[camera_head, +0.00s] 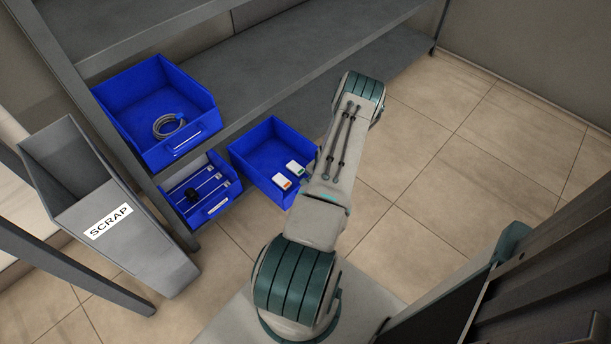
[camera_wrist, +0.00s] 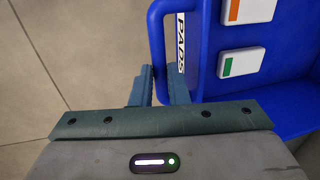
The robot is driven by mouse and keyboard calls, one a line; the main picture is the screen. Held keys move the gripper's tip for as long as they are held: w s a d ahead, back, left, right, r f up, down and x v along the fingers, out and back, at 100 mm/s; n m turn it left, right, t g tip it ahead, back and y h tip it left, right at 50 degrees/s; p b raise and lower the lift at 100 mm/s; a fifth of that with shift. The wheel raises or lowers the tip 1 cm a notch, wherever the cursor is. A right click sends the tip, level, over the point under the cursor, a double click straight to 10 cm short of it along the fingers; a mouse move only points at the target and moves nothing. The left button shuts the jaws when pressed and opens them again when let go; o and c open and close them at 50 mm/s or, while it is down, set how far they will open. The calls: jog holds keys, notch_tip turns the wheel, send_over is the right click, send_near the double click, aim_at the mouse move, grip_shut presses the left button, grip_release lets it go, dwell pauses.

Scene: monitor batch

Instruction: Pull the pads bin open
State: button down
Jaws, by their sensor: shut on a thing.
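My gripper (camera_wrist: 160,78) is shut on this handle, one finger on each side of the bar. In the head view my arm hides the gripper and the handle.
A blue bin with a coiled hose (camera_head: 169,125) sits on the upper shelf. A lower blue bin with rods (camera_head: 208,188) is left of the pads bin. A grey SCRAP chute (camera_head: 140,235) stands at left. Tiled floor (camera_head: 440,180) is clear at right.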

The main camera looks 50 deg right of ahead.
jog(key=shift+s+a, duration=0.1)
jog(key=shift+s, duration=1.05)
jog(key=c, duration=1.4)
grip_release()
notch_tip(320, 180, up, 14)
jog(key=s+p, duration=0.2)
jog(key=p, duration=0.2)
jog(key=shift+s+a+f, duration=0.15)
jog(key=shift+s+f, duration=0.1)
jog(key=shift+s, duration=0.05)
